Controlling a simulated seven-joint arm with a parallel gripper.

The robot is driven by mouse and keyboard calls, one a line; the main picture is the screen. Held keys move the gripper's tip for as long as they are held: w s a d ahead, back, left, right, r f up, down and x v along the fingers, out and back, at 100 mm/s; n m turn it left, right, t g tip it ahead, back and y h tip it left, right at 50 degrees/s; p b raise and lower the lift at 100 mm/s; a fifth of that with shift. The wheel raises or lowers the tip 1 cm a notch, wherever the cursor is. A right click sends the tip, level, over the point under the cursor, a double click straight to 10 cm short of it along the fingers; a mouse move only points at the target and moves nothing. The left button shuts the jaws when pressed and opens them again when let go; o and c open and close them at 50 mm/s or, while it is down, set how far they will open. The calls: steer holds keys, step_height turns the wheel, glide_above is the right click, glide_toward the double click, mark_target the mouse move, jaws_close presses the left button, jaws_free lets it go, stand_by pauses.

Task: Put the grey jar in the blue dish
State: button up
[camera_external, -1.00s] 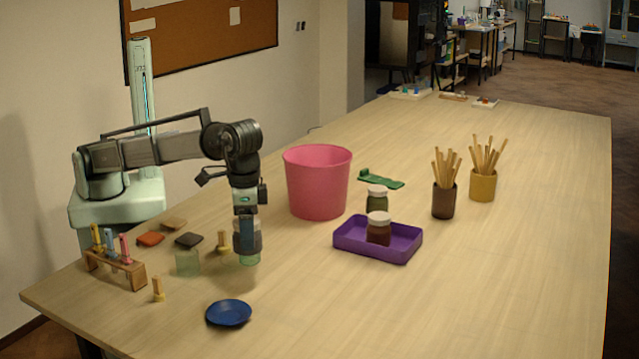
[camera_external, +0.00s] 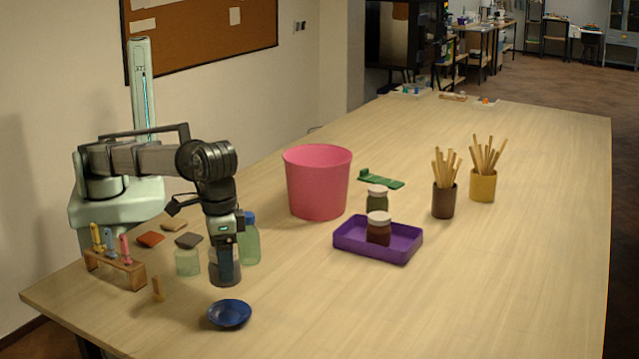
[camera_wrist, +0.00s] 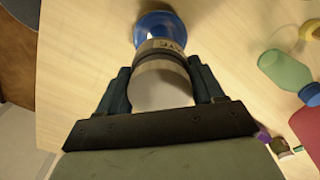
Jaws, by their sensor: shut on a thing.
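The grey jar (camera_external: 225,281) is held between the fingers of my gripper (camera_external: 226,262), upright in the external view. In the wrist view the jar (camera_wrist: 160,85) shows its pale round top and a printed label, with a finger of my gripper (camera_wrist: 158,72) on each side. The blue dish (camera_external: 229,314) lies on the table, just in front of the jar in the external view. In the wrist view the dish (camera_wrist: 150,22) shows beyond the jar, which partly covers it. How high the jar is above the table is hard to tell.
A green bottle with a blue cap (camera_external: 250,244) and a pale green glass (camera_external: 187,262) stand close to the jar. A pink bucket (camera_external: 318,182) and purple tray (camera_external: 348,246) are right. Table right of the dish is clear.

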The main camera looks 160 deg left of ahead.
steer(key=shift+f, duration=3.8)
steer(key=shift+f, duration=0.5)
steer(key=o, duration=1.2)
steer(key=shift+r, duration=0.1)
step_height(320, 180, up, 13)
steer(key=shift+f, duration=0.1)
